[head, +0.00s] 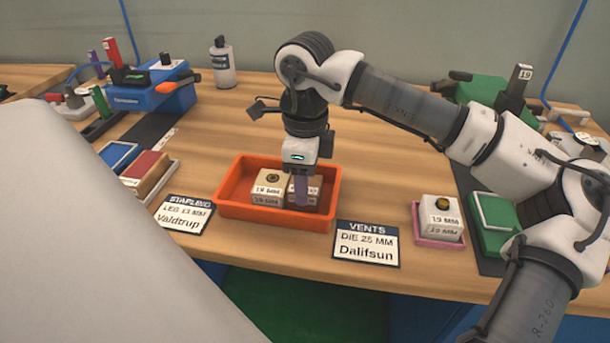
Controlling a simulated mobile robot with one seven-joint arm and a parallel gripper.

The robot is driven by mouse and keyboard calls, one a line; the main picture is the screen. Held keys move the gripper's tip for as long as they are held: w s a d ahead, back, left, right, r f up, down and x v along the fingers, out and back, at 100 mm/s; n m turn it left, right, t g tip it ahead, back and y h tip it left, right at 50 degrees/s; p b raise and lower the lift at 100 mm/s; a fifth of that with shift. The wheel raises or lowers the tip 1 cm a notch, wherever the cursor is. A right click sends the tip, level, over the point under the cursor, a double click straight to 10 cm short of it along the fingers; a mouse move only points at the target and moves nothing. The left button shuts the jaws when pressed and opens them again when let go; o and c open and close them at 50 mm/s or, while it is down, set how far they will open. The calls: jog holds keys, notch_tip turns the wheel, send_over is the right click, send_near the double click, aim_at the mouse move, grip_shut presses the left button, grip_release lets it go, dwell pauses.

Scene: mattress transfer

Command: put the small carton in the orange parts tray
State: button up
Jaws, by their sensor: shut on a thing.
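The orange parts tray (226,196) stands on the wooden table near its front edge. My gripper (301,195) points down into the right half of the tray, shut on a small carton (314,190). The carton is inside the tray walls, partly covered by my finger. I cannot tell whether its underside touches the tray floor. A similar pale box (268,188), marked 19 MM, sits in the tray just left of the held carton.
Label cards (366,243) (184,213) lie before and beside the tray. A pink tray (438,240) with a white box (440,216) stands right. A bottle (222,63) stands behind. The table behind the orange tray is clear.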

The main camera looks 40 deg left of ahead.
jog(key=shift+f, duration=0.25)
jog(key=o, duration=1.1)
jog(key=shift+r, duration=0.15)
notch_tip(320, 180, up, 12)
jog(key=shift+r+p, duration=0.1)
jog(key=shift+p, duration=0.4)
